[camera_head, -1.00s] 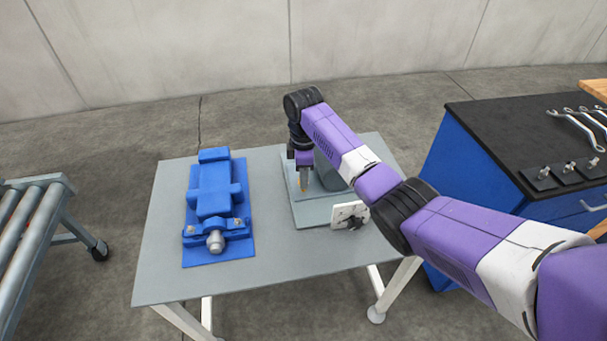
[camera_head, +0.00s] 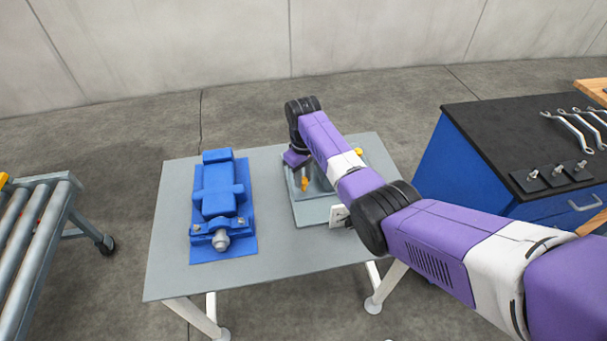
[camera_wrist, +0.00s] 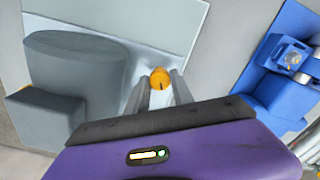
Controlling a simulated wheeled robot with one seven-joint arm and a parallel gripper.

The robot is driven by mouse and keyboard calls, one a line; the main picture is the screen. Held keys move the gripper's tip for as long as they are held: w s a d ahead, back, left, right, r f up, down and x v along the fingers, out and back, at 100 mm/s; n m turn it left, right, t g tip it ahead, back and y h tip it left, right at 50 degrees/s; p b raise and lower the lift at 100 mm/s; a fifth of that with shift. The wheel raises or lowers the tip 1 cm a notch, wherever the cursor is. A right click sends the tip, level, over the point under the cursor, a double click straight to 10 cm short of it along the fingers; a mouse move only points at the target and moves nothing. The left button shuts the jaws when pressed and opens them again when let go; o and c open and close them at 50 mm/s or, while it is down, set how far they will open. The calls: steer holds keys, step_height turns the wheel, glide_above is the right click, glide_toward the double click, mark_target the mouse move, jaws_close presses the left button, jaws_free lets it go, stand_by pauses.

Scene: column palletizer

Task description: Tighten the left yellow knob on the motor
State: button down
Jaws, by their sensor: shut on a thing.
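The grey motor (camera_wrist: 75,75) stands on a grey plate (camera_head: 315,213) on the table, and my arm hides much of it in the head view. The left yellow knob (camera_wrist: 160,78) is at the motor's side, between the two fingers of my gripper (camera_wrist: 162,84) in the wrist view. The knob also shows below my gripper in the head view (camera_head: 304,184). My gripper is shut on this knob from above. A second yellow knob (camera_head: 358,152) shows at the back right of the motor in the head view.
A blue machine (camera_head: 218,192) on a blue plate stands left on the grey table (camera_head: 180,275). A white plate (camera_head: 339,215) is beside the motor's front. A roller conveyor (camera_head: 30,230) is at the far left; a blue cabinet (camera_head: 450,160) with wrenches (camera_head: 574,130) is right.

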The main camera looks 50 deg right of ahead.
steer(key=m+p, duration=0.1)
steer(key=m, duration=0.4)
steer(key=shift+w+r, duration=0.1)
steer(key=shift+m, duration=0.3)
stand_by(0.4)
steer(key=c, duration=1.1)
jaws_free()
steer(key=shift+r, duration=3.85)
